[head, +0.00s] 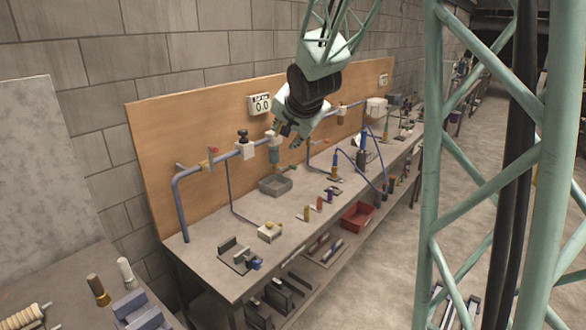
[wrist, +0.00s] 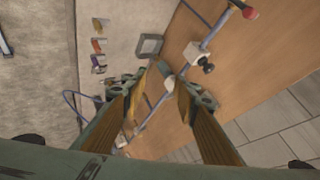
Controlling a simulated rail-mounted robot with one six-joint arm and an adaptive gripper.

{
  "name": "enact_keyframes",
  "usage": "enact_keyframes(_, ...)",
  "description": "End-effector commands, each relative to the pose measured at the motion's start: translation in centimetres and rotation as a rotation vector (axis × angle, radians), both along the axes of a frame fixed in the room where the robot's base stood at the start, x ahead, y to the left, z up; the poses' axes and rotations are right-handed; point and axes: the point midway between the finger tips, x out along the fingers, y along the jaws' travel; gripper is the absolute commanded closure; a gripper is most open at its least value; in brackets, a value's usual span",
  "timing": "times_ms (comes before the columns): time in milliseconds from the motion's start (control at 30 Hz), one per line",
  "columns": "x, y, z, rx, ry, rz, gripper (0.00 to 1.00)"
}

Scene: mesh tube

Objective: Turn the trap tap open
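The trap (head: 274,155) is a teal cup hanging under a white block on the blue-grey pipe, above a grey tray (head: 275,186). A small yellowish part, perhaps its tap (head: 278,166), shows at its lower end; how it is turned is too small to tell. My gripper (head: 283,133) is just in front of the pipe, at about the height of the white block. In the wrist view my gripper (wrist: 170,76) has its two fingers apart, with the pipe passing between and behind the tips. I see nothing held. The tap is not clear there.
The pipe (head: 222,158) runs along a wooden backboard (head: 153,126), with a red-handled valve (head: 211,155) and a black-knobbed block (head: 244,148) to the left.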

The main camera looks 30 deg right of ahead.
Motion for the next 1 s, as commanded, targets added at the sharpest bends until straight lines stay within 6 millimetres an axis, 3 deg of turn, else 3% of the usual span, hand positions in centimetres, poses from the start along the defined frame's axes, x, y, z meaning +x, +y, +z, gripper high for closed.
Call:
enact_keyframes(400,6.8,-4.8,-3.1,0.133,-0.121,-0.089,0.72)
enact_keyframes(1000,14.3,-11.1,-9.0,0.368,-0.283,-0.186,0.72)
